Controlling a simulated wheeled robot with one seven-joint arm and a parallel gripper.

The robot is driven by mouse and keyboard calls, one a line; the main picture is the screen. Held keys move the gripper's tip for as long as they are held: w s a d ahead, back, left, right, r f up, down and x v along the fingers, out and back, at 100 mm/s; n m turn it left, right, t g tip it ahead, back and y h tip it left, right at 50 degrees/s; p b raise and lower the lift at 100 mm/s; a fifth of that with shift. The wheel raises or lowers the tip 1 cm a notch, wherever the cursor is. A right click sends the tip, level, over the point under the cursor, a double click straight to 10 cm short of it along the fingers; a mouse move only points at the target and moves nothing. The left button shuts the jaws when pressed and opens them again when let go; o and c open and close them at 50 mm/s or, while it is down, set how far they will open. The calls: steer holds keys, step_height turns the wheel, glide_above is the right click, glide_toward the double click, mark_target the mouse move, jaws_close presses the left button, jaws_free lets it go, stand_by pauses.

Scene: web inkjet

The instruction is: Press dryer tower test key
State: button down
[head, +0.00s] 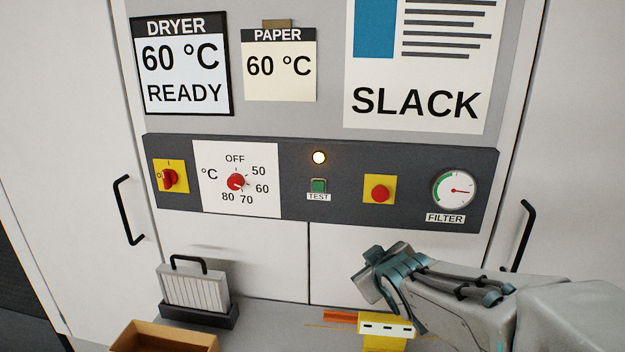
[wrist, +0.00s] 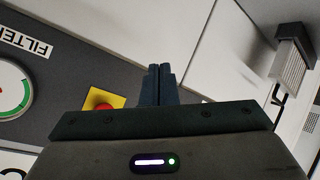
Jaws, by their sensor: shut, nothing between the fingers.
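The test key (head: 319,186) is a small green square button above a TEST label on the dark control panel (head: 340,205). My gripper (head: 378,272) is below and right of the key in the head view, in front of the white lower doors. Its fingertips are hard to make out there. In the wrist view the two dark fingers (wrist: 160,72) are together, with nothing between them. The key does not show in the wrist view.
Beside the key are a red stop button (head: 380,189) on yellow, a filter gauge (head: 454,190), a temperature dial (head: 236,181) and a red rotary switch (head: 169,178). The dryer display (head: 182,65) reads 60 °C READY. Below stand a finned filter (head: 193,288), a box (head: 165,338) and a yellow item (head: 385,330).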

mark_target(318, 186)
steer(key=w+a+r+n+t+y+p, duration=0.2)
steer(key=w+a+r+n+y, duration=0.2)
steer(key=a+r+n+y, duration=0.4)
steer(key=a+n+y, duration=0.1)
steer(key=a+n, duration=0.1)
steer(key=a, duration=0.1)
steer(key=shift+w+a+r, duration=0.15)
steer(key=shift+w+r, duration=0.15)
steer(key=shift+r, duration=0.05)
steer(key=w+d+p, duration=0.1)
steer(key=w+p, duration=0.1)
steer(key=w, duration=0.6)
steer(key=shift+w+d, duration=0.3)
steer(key=shift+d, duration=0.05)
stand_by(1.3)
steer(key=shift+w+d, duration=0.1)
steer(key=shift+w, duration=0.35)
